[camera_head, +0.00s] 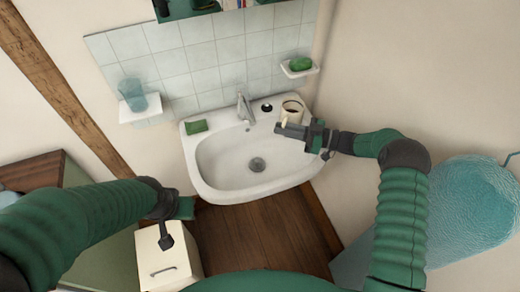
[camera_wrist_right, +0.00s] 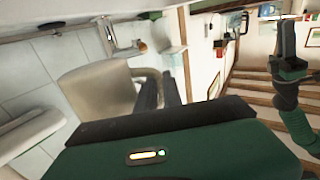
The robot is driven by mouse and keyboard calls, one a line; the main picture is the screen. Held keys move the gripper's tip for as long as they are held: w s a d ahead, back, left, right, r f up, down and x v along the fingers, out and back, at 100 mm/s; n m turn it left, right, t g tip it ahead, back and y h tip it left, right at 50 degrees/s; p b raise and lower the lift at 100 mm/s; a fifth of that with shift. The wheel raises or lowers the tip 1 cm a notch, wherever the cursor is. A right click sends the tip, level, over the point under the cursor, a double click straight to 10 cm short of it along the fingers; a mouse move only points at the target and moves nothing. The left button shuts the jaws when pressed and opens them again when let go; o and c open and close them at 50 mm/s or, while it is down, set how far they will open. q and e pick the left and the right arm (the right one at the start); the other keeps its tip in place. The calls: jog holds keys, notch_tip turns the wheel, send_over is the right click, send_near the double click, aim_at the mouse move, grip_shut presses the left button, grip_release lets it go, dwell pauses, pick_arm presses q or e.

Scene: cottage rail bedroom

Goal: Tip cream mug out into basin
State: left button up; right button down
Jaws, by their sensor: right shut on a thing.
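The cream mug (camera_head: 291,108) is at the back right rim of the white basin (camera_head: 220,165), to the right of the tap. Its mouth faces up toward the head camera with a dark inside, so it looks about upright. I cannot tell if it rests on the rim. My right gripper (camera_head: 289,129) is shut on the mug; the right wrist view shows the mug's pale side (camera_wrist_right: 100,92) by the dark fingers. The basin bowl looks empty, with its drain in view. My left gripper (camera_head: 165,236) hangs low at the left, away from the basin; its jaws are unclear.
The tap (camera_head: 244,107) stands at the basin's back middle. A green sponge (camera_head: 196,126) lies on the back left rim. A wall shelf holds a blue tumbler (camera_head: 140,101); a dish holds green soap (camera_head: 301,63). A white box with a handle (camera_head: 168,262) is below my left arm.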

jog(key=shift+s+a+f+n+h+p, duration=0.15)
jog(key=shift+f+n+h+p, duration=0.35)
jog(key=shift+p, duration=0.15)
notch_tip(320, 180, down, 8)
jog(key=s+a+n+t+h+p, duration=0.1)
jog(key=n+h+p, duration=0.1)
jog(key=n+h, duration=0.3)
jog(key=shift+a+r+h+p, duration=0.15)
jog(key=shift+a+h+p, duration=0.2)
jog(key=shift+h, duration=0.35)
jog(key=shift+w+d+f+n+h+b, duration=0.1)
jog(key=shift+d+f+n+h+b, duration=0.15)
jog(key=shift+f+n+h+b, duration=0.15)
jog(key=shift+w+f+b, duration=0.1)
jog(key=shift+f+b, duration=0.05)
jog(key=shift+b, duration=0.35)
jog(key=shift+d+t, duration=0.15)
jog(key=shift+t, duration=0.15)
jog(key=shift+w+d+n+t+h+b, duration=0.15)
jog(key=shift+n+h+b, duration=0.2)
jog(key=shift+b, duration=0.5)
jog(key=shift+d+n+t+h+b, duration=0.15)
jog(key=shift+h+b, duration=0.3)
jog(key=shift+b, duration=0.35)
